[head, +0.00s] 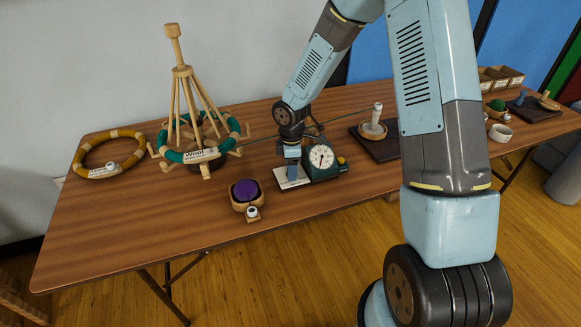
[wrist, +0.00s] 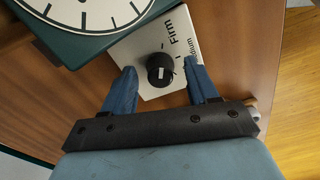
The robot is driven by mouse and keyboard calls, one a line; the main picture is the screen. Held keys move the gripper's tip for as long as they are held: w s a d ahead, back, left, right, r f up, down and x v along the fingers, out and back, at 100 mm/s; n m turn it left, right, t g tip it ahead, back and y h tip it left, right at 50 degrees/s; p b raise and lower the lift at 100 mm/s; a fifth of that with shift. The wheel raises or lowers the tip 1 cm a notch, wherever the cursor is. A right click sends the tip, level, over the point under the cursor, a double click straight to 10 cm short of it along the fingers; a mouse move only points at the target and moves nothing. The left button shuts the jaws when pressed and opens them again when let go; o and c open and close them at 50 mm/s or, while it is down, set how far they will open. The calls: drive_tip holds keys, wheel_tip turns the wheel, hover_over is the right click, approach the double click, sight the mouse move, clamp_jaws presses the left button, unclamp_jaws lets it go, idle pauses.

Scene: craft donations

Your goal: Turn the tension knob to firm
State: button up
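The tension knob (wrist: 160,70) is a round black knob with a white mark on it. It sits on a white plate (wrist: 150,47) printed "Firm", with a partly hidden "Medium" beside it. The white mark points roughly toward my gripper, away from "Firm". In the wrist view my gripper (wrist: 162,75) is open, its blue fingers on either side of the knob with gaps showing. In the head view my gripper (head: 292,172) is down over the white plate (head: 284,184), and the knob is hidden there.
A green box with a dial (head: 322,158) stands close beside the plate. A wooden winder (head: 184,72) with green yarn stands left, a thread running right to a cone (head: 374,127). A bowl with purple yarn (head: 235,204) is front left. The table (head: 120,225) is bare at front left.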

wheel_tip(320, 180, up, 14)
drive_tip(key=shift+f, duration=0.15)
idle(0.7)
drive_tip(key=s+d+r+m+t+h, duration=0.1)
drive_tip(key=s+d+r+m, duration=0.45)
drive_tip(key=r, duration=0.25)
drive_tip(key=s+d+r+m+t, duration=0.2)
drive_tip(key=s+d+r+m, duration=0.2)
drive_tip(key=d+r, duration=0.3)
drive_tip(key=s+d+r+m+t, duration=0.1)
drive_tip(key=s+d+r+m, duration=0.1)
drive_tip(key=s, duration=0.3)
drive_tip(key=s+d+r+m, duration=0.2)
drive_tip(key=s+r+m, duration=0.1)
drive_tip(key=s, duration=0.3)
drive_tip(key=s+d+r+m+t+y, duration=0.1)
drive_tip(key=s+r+m, duration=0.2)
drive_tip(key=s+m, duration=0.1)
drive_tip(key=shift+s+d+r+t, duration=0.3)
drive_tip(key=shift+s+d+r, duration=0.1)
drive_tip(key=shift+s, duration=0.25)
